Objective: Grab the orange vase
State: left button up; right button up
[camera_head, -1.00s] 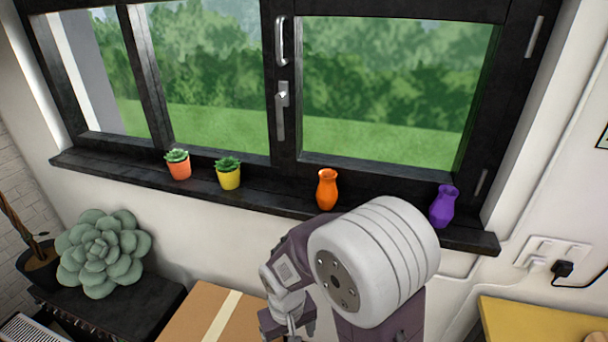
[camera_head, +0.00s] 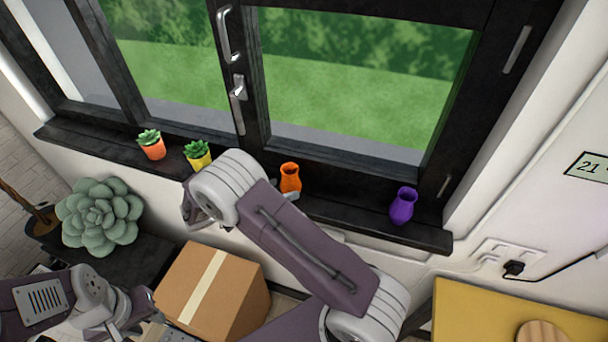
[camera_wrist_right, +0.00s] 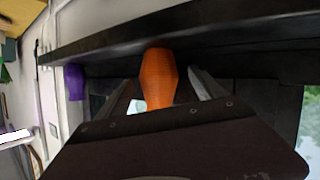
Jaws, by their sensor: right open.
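The orange vase (camera_head: 290,178) stands upright on the dark windowsill, right of the window's middle post. In the right wrist view, which is upside down, the orange vase (camera_wrist_right: 157,75) shows between the two fingers of my right gripper (camera_wrist_right: 163,86). Those fingers are open, one on each side, with a gap to the vase; how deep it sits between them is hard to tell. In the head view my right arm hides most of that gripper, and only a grey tip shows at the vase's base. My left gripper (camera_head: 145,303) is low at the left, far from the vase; its fingers are unclear.
A purple vase (camera_head: 403,206) stands right on the sill (camera_head: 345,213). An orange-potted succulent (camera_head: 152,146) and a yellow-potted one (camera_head: 197,156) stand left. The window frame rises behind. A cardboard box (camera_head: 240,305) and a large succulent (camera_head: 98,215) are below.

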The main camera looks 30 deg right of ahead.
aim_at(296, 184)
jog(key=shift+a+r+p, duration=0.2)
jog(key=shift+a+p, duration=0.5)
jog(key=shift+p, duration=0.1)
jog(key=p+x, duration=0.1)
jog(key=x, duration=0.1)
jog(key=p+x, duration=0.1)
jog(key=x, duration=0.2)
jog(key=r+p+x, duration=0.1)
jog(key=x, duration=0.2)
jog(key=shift+s+d, duration=0.2)
jog(key=shift+s, duration=0.05)
jog(key=shift+a+f, duration=0.1)
jog(key=shift+a, duration=0.35)
jog(key=shift+d+f, duration=0.1)
jog(key=shift+d, duration=0.3)
jog(key=c, duration=1.5)
pick_arm(q)
jog(key=r, duration=0.1)
jog(key=a+r, duration=0.1)
jog(key=r, duration=0.1)
jog(key=a+r, duration=0.1)
jog(key=r, duration=0.1)
jog(key=shift+s+r, duration=0.15)
jog(key=shift+s, duration=0.1)
pick_arm(e)
jog(key=shift+a, duration=0.1)
pick_arm(q)
jog(key=shift+a, duration=0.1)
